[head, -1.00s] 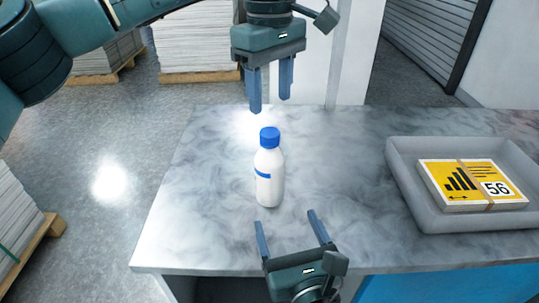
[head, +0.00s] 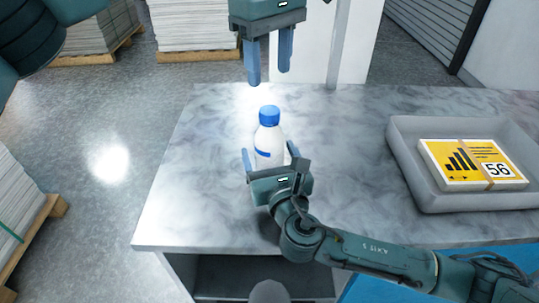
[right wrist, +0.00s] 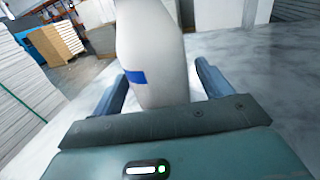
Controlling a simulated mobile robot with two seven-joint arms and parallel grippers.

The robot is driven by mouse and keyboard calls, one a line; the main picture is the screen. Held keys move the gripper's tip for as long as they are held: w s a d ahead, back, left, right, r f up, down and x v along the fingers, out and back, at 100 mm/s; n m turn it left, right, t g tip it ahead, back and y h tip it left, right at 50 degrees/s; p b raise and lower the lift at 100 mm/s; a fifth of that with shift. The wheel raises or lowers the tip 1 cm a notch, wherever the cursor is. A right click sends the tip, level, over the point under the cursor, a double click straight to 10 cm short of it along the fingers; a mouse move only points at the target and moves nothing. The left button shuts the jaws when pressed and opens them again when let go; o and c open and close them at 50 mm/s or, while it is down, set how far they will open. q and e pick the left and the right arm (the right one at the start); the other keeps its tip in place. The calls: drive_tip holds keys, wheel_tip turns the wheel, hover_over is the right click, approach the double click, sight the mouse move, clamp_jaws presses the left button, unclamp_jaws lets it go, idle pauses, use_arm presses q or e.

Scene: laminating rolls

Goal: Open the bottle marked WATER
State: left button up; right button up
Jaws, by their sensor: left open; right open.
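A white bottle (head: 269,138) with a blue cap (head: 269,115) and a blue band stands upright on the marble-look table (head: 345,200). No wording on it can be read. My left gripper (head: 268,82) is open and empty, pointing down above the cap. My right gripper (head: 270,158) is open, with its fingers on either side of the bottle's body. In the right wrist view the bottle (right wrist: 152,50) rises between the two open fingers, with its blue band facing me and its cap out of frame. The bottle's lower part is hidden by my right gripper in the head view.
A grey tray (head: 410,180) holding a banded stack of yellow cards marked 56 (head: 470,162) sits at the table's right. Pallets of paper stacks (head: 200,35) stand on the floor behind. The table left and right of the bottle is clear.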

sight(270, 110)
drive_tip(key=shift+w, duration=0.25)
drive_tip(key=shift+c, duration=0.5)
drive_tip(key=c, duration=1.4)
clamp_jaws()
use_arm(q)
drive_tip(key=m, duration=1.3)
drive_tip(key=shift+f, duration=0.15)
wheel_tip(270, 110, down, 8)
drive_tip(key=shift+r, duration=0.15)
